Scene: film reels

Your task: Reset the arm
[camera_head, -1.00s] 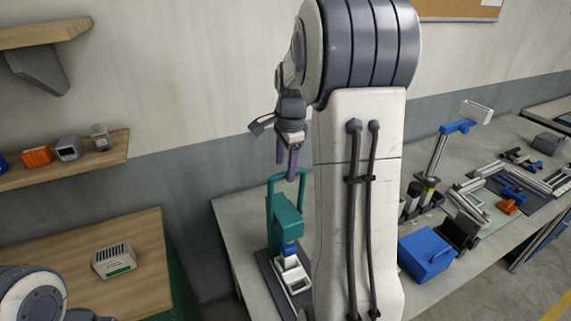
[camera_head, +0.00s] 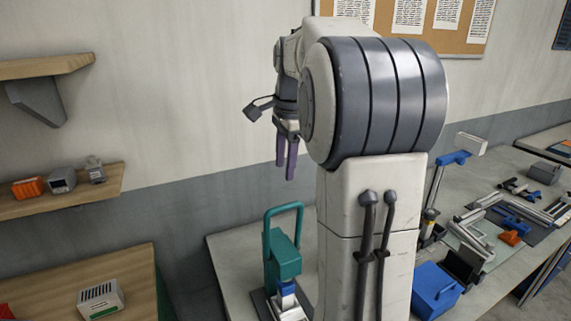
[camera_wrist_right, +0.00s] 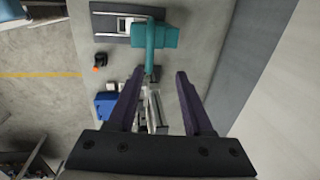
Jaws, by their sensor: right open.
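My right gripper (camera_head: 287,159) hangs at the end of my large white and grey right arm, above the teal press with a looped handle (camera_head: 284,252). Its two purple fingers point down, apart and empty, with clear space between them and the press. In the right wrist view the open fingers (camera_wrist_right: 156,88) show with the teal press (camera_wrist_right: 155,37) beyond them on the bench. The arm hides the middle of the bench in the head view. My left gripper is not in view.
A grey bench (camera_head: 233,250) runs along the wall, with a blue box (camera_head: 436,291) and several tools at right. A wooden shelf (camera_head: 60,200) holds small devices at left. A wooden table (camera_head: 50,285) bears a white device (camera_head: 100,299). A corkboard (camera_head: 455,20) hangs behind.

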